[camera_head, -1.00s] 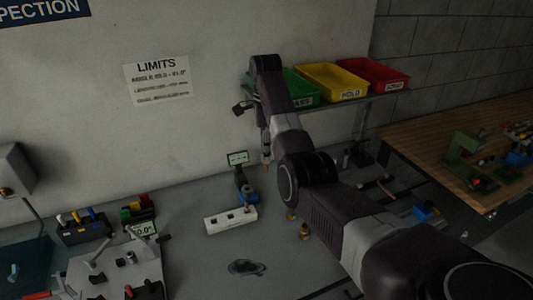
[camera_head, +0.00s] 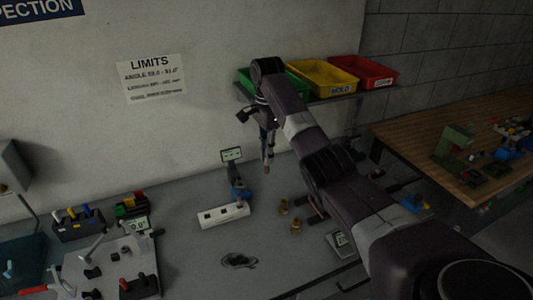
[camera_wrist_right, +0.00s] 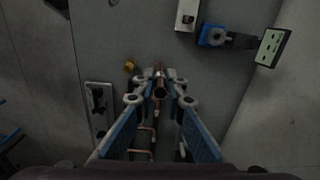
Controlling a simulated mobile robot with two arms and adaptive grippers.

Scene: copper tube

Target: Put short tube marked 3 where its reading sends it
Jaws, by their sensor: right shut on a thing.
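My right gripper (camera_head: 267,160) hangs above the grey bench, in front of the wall and below the green bin. In the right wrist view its blue-sided fingers (camera_wrist_right: 160,88) are closed around a short copper tube (camera_wrist_right: 160,87), seen nearly end-on. In the head view the tube's tip (camera_head: 267,170) points down. No mark on it can be read. Three bins stand on a shelf: green (camera_head: 296,86), partly hidden by my right arm, yellow (camera_head: 323,76) marked HOLD, and red (camera_head: 364,70) marked SCRAP. My left gripper is out of view.
A blue gauge (camera_head: 238,188) with a small display (camera_head: 231,154) stands behind a white block (camera_head: 223,214). A fixture (camera_head: 112,262) is at left. Brass fittings (camera_head: 296,225) and bent copper tubes (camera_wrist_right: 146,128) lie nearby. A LIMITS sheet (camera_head: 152,80) hangs on the wall.

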